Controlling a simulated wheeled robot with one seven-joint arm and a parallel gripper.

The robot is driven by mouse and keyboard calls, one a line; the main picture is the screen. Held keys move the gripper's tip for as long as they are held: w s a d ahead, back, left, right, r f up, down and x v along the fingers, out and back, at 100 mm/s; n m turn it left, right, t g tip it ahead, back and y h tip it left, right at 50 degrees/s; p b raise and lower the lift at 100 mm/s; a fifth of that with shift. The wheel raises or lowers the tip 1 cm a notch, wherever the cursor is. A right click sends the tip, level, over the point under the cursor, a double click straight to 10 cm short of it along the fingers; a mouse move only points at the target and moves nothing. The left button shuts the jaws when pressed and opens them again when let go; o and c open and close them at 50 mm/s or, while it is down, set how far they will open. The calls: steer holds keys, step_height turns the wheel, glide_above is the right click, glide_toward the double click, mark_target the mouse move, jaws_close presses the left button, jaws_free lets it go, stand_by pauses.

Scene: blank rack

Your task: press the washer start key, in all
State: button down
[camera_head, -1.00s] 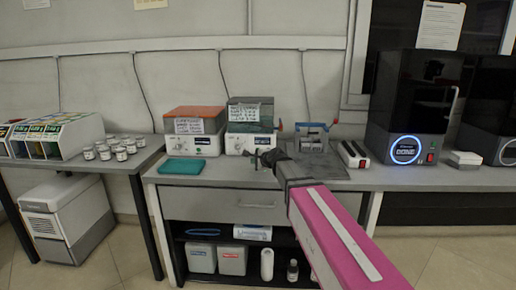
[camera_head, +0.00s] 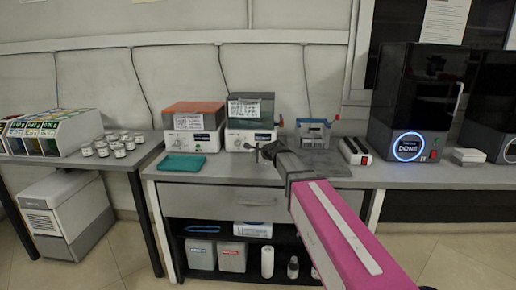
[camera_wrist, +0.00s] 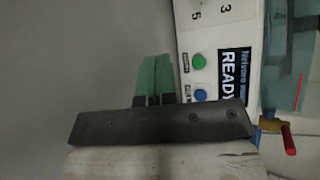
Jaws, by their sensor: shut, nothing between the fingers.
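A white boxy machine with a grey clear lid (camera_head: 240,136) stands on the middle bench; I take it for the washer. In the wrist view its front panel (camera_wrist: 226,28) shows turned sideways, with a "READY" display (camera_wrist: 231,72), a green key (camera_wrist: 199,62) and a blue key (camera_wrist: 200,95). The small key labels are not legible. My gripper (camera_head: 258,152) is just in front of this machine, low at its right side. Its green fingers (camera_wrist: 154,68) are shut and empty, beside the panel in the wrist view; no contact with a key shows.
A similar machine with an orange lid (camera_head: 193,136) stands to the left, behind a teal mat (camera_head: 183,165). A grey-blue device (camera_head: 313,133) and a black rack (camera_head: 354,151) stand to the right. A dark machine showing "DONE" (camera_head: 420,100) is farther right. A red-tipped lever (camera_wrist: 288,140) shows near my gripper.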

steer(key=shift+w+d, duration=0.1)
steer(key=shift+w, duration=3.1)
steer(key=shift+w, duration=0.1)
steer(key=shift+w, duration=0.35)
steer(key=shift+w, duration=0.4)
steer(key=shift+s, duration=0.85)
steer(key=shift+s, duration=0.1)
steer(key=shift+s, duration=2.45)
